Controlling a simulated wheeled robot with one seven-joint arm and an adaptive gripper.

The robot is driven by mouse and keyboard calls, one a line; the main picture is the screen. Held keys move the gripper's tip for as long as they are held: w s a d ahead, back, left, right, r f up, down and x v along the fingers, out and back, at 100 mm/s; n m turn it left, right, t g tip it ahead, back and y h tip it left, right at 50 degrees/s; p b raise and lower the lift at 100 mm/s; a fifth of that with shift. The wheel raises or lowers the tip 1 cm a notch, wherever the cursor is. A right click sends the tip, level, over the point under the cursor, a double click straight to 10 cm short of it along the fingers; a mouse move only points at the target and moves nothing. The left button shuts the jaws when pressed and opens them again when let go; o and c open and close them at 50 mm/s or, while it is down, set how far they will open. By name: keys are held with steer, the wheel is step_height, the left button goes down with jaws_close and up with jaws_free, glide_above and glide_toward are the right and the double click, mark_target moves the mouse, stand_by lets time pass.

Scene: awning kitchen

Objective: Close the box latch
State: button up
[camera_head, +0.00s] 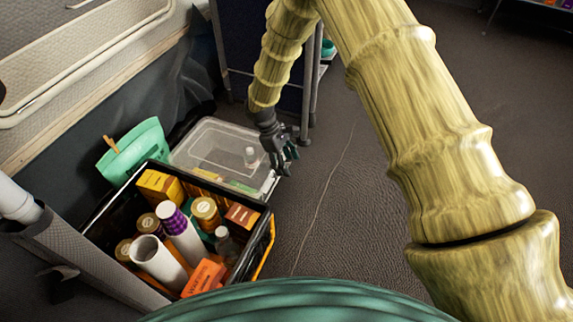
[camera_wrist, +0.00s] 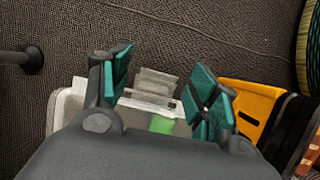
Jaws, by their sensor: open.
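The box (camera_head: 205,138) is a clear, flat container with a pale rim on the floor, with small items visible inside. In the wrist view its near edge carries a translucent grey latch (camera_wrist: 155,82), which sticks out from the rim. My gripper (camera_head: 287,162) is at the box's right end in the head view, fingers pointing down. In the wrist view my gripper (camera_wrist: 163,72) is open, with teal pads on either side of the latch. No contact with the latch is clear. The latch is hidden behind my gripper in the head view.
A black crate (camera_head: 262,238) full of jars and packets stands right beside the box; its yellow side (camera_wrist: 252,108) is close to my right finger. A green container (camera_head: 135,150) is at the left. A dark cabinet (camera_head: 262,50) stands behind. The floor (camera_head: 335,200) to the right is clear.

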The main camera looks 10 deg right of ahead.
steer(key=c, duration=1)
